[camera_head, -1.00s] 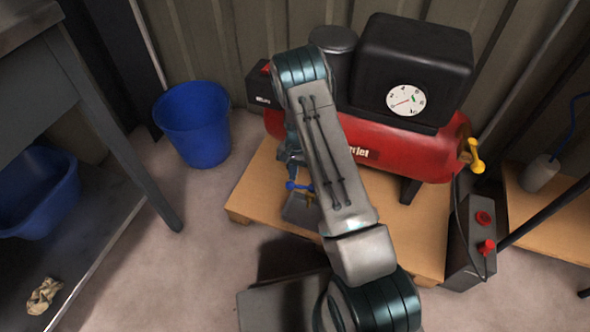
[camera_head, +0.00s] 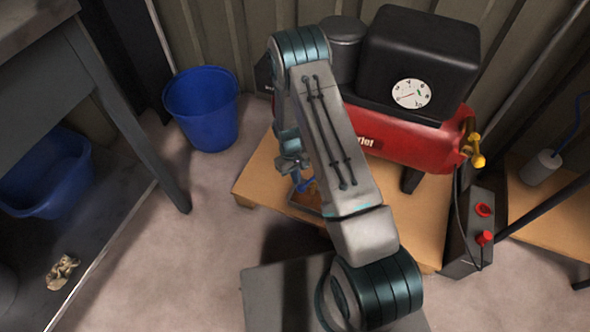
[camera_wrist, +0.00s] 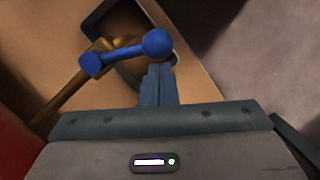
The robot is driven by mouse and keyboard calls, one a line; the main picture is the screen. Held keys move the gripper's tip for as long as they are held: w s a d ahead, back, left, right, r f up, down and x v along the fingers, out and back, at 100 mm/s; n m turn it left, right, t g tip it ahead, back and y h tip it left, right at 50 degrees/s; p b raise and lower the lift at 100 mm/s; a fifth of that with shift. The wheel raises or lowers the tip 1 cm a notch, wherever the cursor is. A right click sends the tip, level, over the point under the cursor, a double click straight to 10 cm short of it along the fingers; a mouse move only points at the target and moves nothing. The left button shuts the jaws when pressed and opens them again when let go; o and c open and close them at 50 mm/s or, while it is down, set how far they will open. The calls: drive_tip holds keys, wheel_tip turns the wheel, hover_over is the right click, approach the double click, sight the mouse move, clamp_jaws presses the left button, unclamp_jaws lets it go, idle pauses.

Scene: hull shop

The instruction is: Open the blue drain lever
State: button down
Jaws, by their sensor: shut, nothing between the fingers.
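The blue drain lever (camera_wrist: 125,53) sits on a brass valve and pipe (camera_wrist: 62,100) in the wrist view. It has a round blue knob at its right end and a blue hub at its left. My gripper (camera_wrist: 159,70) is shut and empty, its fingertips just below the knob in the picture; I cannot tell whether they touch it. In the head view the lever (camera_head: 304,184) shows as a small blue bit beside my arm, mostly hidden. My gripper (camera_head: 291,163) is partly visible there, close to the lever.
A red compressor (camera_head: 405,148) with a black housing and dial stands on a wooden pallet (camera_head: 262,172). A blue bucket (camera_head: 203,112) stands left of it. A black control box (camera_head: 470,235) is at the right. A metal bench (camera_head: 85,90) fills the left side.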

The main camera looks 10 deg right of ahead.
drive_tip(key=shift+s+d+n+h+p, duration=0.15)
drive_tip(key=shift+s+n, duration=0.35)
drive_tip(key=shift+n, duration=0.2)
drive_tip(key=shift+s+d+n+h+p, duration=0.15)
drive_tip(key=shift+s+n, duration=0.35)
drive_tip(key=shift+n, duration=0.2)
drive_tip(key=p+v, duration=0.6)
drive_tip(key=v, duration=0.4)
drive_tip(key=shift+s, duration=0.1)
